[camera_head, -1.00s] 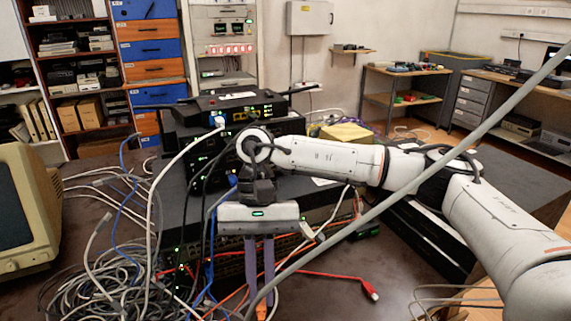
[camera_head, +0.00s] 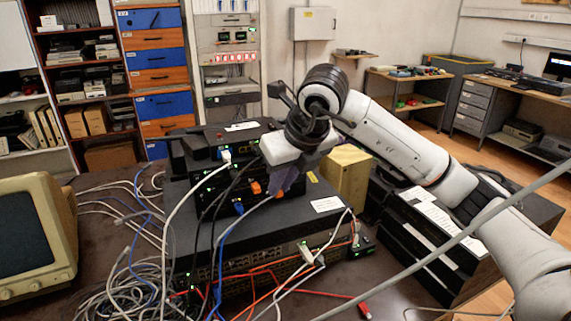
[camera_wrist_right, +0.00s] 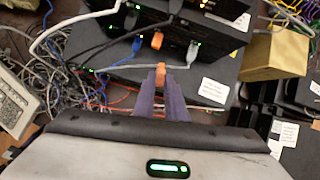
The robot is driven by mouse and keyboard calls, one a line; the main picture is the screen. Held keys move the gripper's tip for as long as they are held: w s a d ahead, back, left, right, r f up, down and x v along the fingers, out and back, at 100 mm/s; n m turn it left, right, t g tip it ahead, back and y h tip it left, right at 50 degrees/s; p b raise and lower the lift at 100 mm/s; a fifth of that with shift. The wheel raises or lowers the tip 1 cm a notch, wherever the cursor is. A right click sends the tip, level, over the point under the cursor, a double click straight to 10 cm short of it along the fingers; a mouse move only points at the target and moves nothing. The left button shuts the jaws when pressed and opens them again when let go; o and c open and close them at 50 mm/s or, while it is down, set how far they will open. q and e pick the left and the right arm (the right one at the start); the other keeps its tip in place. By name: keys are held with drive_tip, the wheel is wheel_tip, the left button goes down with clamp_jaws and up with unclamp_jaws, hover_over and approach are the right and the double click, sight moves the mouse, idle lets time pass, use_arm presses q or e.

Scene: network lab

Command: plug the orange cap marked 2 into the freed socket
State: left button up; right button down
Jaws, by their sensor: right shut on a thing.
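My right gripper (camera_head: 282,190) hangs in front of the stacked network boxes, purple fingers pointing down. In the right wrist view its fingers (camera_wrist_right: 161,95) are shut on an orange cap (camera_wrist_right: 161,76), which also shows at the fingertips in the head view (camera_head: 278,195). No number on it is readable. A second orange cap (camera_head: 256,187) sits at the front of the upper box, beyond the held cap in the wrist view (camera_wrist_right: 157,40). Dark cable openings line that box's front; I cannot tell which socket is free. My left gripper is not in view.
Blue (camera_wrist_right: 137,45) and black cables and a grey plug (camera_wrist_right: 193,52) crowd the box front. A wide switch (camera_head: 290,235) lies below. A yellowish box (camera_head: 346,176) stands to the right. Tangled cables (camera_head: 130,285) and a beige monitor (camera_head: 35,235) fill the left.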

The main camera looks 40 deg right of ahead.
drive_tip(key=shift+m+h, duration=0.5)
drive_tip(key=shift+m, duration=0.4)
drive_tip(key=shift+w+d+r+p, duration=0.3)
drive_tip(key=shift+w+d, duration=0.15)
drive_tip(key=shift+w, duration=0.35)
drive_tip(key=shift+w+d+r+p, duration=0.15)
drive_tip(key=shift+w+d+p, duration=0.2)
drive_tip(key=shift+w, duration=0.5)
drive_tip(key=shift+w+d+r+p, duration=0.25)
drive_tip(key=shift+w+d, duration=0.25)
drive_tip(key=shift+w, duration=0.3)
drive_tip(key=c, duration=2.5)
unclamp_jaws()
drive_tip(key=shift+w+r, duration=0.1)
clamp_jaws()
drive_tip(key=shift+w+d, duration=0.2)
drive_tip(key=shift+w, duration=0.55)
drive_tip(key=o, duration=0.8)
unclamp_jaws()
